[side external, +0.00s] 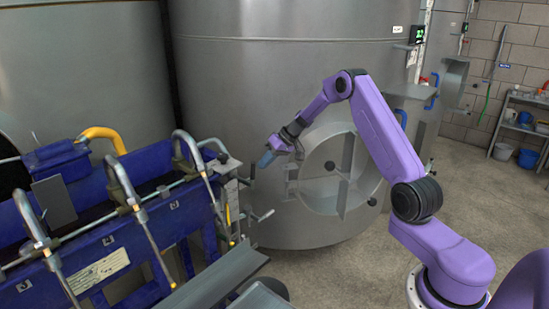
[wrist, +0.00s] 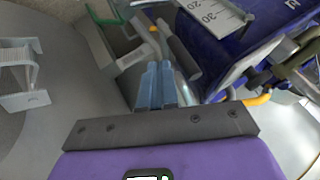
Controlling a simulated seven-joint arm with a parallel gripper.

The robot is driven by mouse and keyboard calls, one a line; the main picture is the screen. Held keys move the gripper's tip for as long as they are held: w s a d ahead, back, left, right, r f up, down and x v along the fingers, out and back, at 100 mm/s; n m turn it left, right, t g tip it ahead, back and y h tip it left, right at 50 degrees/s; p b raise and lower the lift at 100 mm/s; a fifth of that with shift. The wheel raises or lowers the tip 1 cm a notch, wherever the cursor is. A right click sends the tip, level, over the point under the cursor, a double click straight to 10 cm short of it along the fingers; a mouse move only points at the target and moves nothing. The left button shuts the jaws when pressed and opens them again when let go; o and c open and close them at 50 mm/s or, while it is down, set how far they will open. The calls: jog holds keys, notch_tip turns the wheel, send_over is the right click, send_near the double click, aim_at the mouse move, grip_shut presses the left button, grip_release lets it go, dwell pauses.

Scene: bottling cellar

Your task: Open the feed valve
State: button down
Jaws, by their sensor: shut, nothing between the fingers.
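My gripper (side external: 267,159) is in front of the big steel tank, just right of the end of the blue filling machine. Its blue fingers are together and empty; they also show in the wrist view (wrist: 155,86). Small metal levers (side external: 262,215) stick out from the machine's end below the gripper. In the wrist view a metal fitting with an orange tip (wrist: 154,30) and a dark grey bar (wrist: 181,52) lie just beyond the fingers. I cannot tell for sure which part is the feed valve, or whether the fingers touch it.
The blue filling machine (side external: 112,240) with curved metal spouts fills the left. The steel tank (side external: 290,75) with a round door (side external: 312,203) stands close behind my gripper. A scale plate (wrist: 215,14) is near the fingers. Floor is free at the right, before a shelf (side external: 520,125).

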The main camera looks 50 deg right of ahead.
jog(key=shift+w+a, duration=0.1)
jog(key=shift+a, duration=0.5)
